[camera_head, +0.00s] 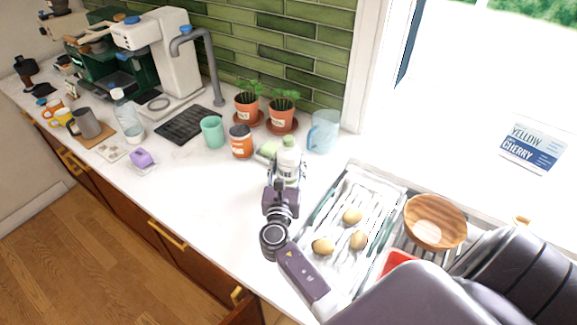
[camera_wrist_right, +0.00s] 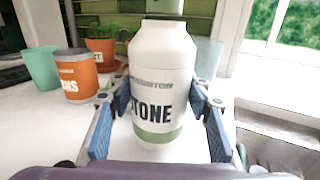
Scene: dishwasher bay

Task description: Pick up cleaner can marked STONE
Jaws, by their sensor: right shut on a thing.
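In the head view the can (camera_head: 288,158) stands upright behind my right gripper (camera_head: 284,176), near the back of the counter. In the right wrist view my right gripper (camera_wrist_right: 160,125) has its blue pads on both sides of the can and is shut on it. Whether the can's base touches the counter is hard to tell. My left gripper is not in view.
A green sponge-like block (camera_head: 267,151) lies close to the can. An orange jar (camera_head: 241,141), a teal cup (camera_head: 212,131) and a blue pitcher (camera_head: 323,132) stand nearby. A tray (camera_head: 325,213) with potato-like items and a wooden bowl (camera_head: 435,222) are right.

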